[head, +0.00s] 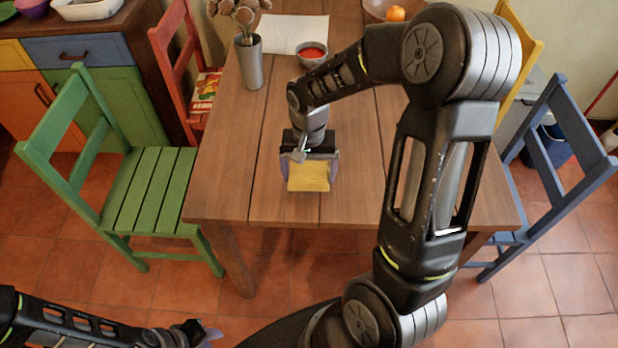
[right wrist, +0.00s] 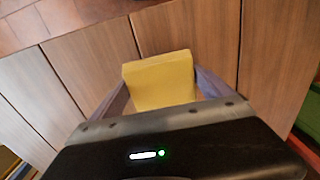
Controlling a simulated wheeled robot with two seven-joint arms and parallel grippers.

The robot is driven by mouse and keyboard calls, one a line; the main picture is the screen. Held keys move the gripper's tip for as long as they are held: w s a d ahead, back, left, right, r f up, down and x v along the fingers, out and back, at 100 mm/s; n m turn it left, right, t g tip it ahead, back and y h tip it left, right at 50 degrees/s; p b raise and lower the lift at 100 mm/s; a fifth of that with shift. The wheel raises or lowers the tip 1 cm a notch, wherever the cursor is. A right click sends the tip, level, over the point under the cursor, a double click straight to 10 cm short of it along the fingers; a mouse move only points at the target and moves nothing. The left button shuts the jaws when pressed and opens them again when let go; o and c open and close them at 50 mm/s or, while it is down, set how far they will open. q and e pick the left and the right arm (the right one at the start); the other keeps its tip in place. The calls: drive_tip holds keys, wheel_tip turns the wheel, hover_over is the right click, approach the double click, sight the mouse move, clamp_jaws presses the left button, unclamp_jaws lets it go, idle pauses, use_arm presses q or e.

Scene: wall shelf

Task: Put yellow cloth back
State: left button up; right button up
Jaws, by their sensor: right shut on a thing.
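The yellow cloth (head: 308,178) is a folded, block-like square over the near part of the wooden table (head: 222,192). My right gripper (head: 309,170) is shut on it, with one finger on each side. In the right wrist view the cloth (right wrist: 160,80) sits between the two greyish fingers of the right gripper (right wrist: 162,88). I cannot tell whether the cloth touches the tabletop. My left gripper (head: 206,335) is low at the bottom left, away from the table; its jaw opening is not clear.
A grey vase (head: 249,62) with dried flowers, a bowl of red food (head: 312,53) and a white sheet (head: 290,33) stand farther back on the table. A green chair (head: 150,190), a red chair (head: 172,55) and a blue chair (head: 560,150) surround it. The front left tabletop is clear.

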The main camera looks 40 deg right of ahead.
sight(309, 180)
drive_tip(key=shift+f, duration=1.45)
drive_tip(key=shift+f, duration=0.2)
drive_tip(key=o, duration=1.2)
drive_tip(key=shift+r, duration=0.1)
wheel_tip(309, 180, up, 12)
drive_tip(key=shift+r, duration=0.15)
